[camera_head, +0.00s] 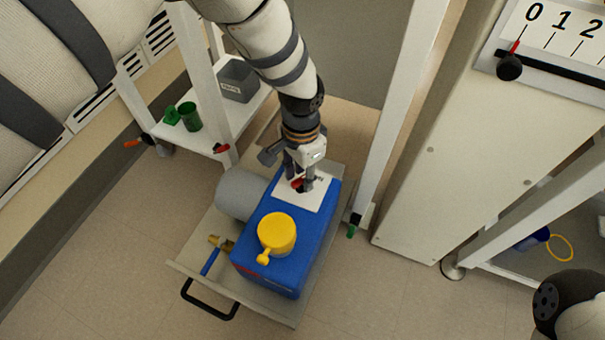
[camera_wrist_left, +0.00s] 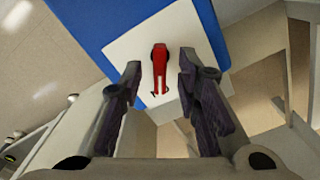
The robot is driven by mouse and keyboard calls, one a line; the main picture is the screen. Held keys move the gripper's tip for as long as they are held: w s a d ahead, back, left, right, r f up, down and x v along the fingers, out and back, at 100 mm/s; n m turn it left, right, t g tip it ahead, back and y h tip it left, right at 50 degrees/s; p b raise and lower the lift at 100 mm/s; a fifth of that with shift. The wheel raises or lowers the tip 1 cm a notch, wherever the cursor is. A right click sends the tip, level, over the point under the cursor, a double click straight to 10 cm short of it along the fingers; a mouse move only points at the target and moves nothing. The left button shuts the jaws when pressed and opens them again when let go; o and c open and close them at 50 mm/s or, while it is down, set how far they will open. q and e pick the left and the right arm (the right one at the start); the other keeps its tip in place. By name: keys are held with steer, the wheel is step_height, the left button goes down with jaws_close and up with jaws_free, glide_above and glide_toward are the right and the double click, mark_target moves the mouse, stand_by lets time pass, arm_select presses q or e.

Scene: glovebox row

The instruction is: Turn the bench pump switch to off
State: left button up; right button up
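The blue bench pump (camera_head: 285,235) sits on a low tray on the floor, with a white plate (camera_head: 318,190) at its upper end. The red switch (camera_head: 297,184) is on that plate, partly hidden by my left gripper (camera_head: 299,183). In the left wrist view the red switch (camera_wrist_left: 159,68) stands between the two fingers of my left gripper (camera_wrist_left: 158,80), on the white plate (camera_wrist_left: 120,48). The fingers are open, with a gap visible on each side of the switch. My right gripper is not in view; part of my right arm shows at the lower right.
The pump has a yellow cap (camera_head: 277,233) and a grey motor cylinder (camera_head: 240,194). The tray (camera_head: 190,265) has a black handle (camera_head: 210,303). A shelf holds a green cup (camera_head: 190,116) and a grey bin (camera_head: 238,80). A white post (camera_head: 400,100) rises right of the pump.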

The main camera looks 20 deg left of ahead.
arm_select(q)
jaws_close()
steer(key=shift+r+n, duration=0.1)
steer(key=shift+n, duration=0.2)
steer(key=shift+n+p, duration=0.7)
steer(key=shift+n, duration=0.2)
steer(key=shift+n+p, duration=0.6)
steer(key=shift+n, duration=1.1)
steer(key=shift+a, duration=0.1)
jaws_free()
